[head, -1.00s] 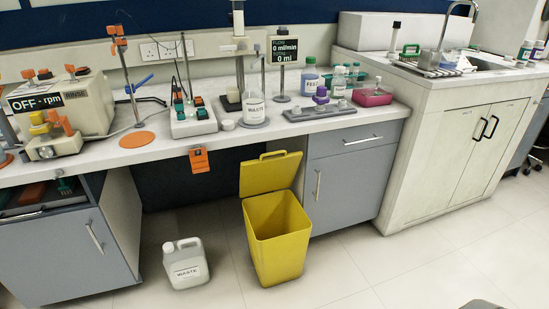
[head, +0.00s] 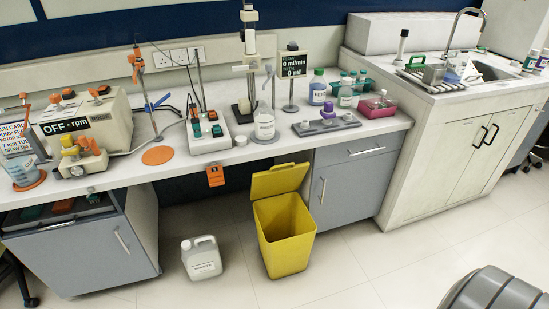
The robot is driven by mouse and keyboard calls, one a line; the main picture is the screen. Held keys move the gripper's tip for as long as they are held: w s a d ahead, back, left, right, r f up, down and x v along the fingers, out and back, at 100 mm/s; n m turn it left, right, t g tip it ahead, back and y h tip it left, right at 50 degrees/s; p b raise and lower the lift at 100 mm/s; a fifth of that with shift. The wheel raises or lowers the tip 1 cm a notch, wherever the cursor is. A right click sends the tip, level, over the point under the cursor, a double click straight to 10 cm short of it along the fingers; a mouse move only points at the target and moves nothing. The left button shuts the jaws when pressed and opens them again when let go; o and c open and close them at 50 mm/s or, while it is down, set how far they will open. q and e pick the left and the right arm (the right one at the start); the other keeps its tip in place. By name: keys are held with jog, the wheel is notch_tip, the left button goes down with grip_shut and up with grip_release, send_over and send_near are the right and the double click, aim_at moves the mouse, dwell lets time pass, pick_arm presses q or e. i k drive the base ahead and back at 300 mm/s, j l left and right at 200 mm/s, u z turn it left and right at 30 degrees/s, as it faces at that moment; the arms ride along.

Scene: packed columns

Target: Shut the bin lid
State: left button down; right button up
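The yellow bin (head: 288,245) stands on the floor under the front edge of the bench, left of the grey drawer cabinet. Its yellow lid (head: 279,181) is hinged at the back and stands open, tilted up and leaning back, so the bin's inside shows. A dark grey ribbed rounded shape, likely part of me, shows at the bottom right. Neither of my grippers can be made out in this view.
A white waste jug (head: 202,259) stands on the floor left of the bin. The bench (head: 330,138) above carries a pump, stands and bottles. The grey cabinet (head: 350,185) is close on the bin's right. The floor (head: 375,265) in front is clear.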

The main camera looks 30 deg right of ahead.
aim_at(277, 180)
jog(key=i+j+z, duration=0.15)
jog(key=i, duration=0.25)
jog(key=i+j+z, duration=0.1)
jog(key=i, duration=0.25)
jog(key=i+j+z, duration=0.15)
jog(key=i+j, duration=0.15)
jog(key=i, duration=0.1)
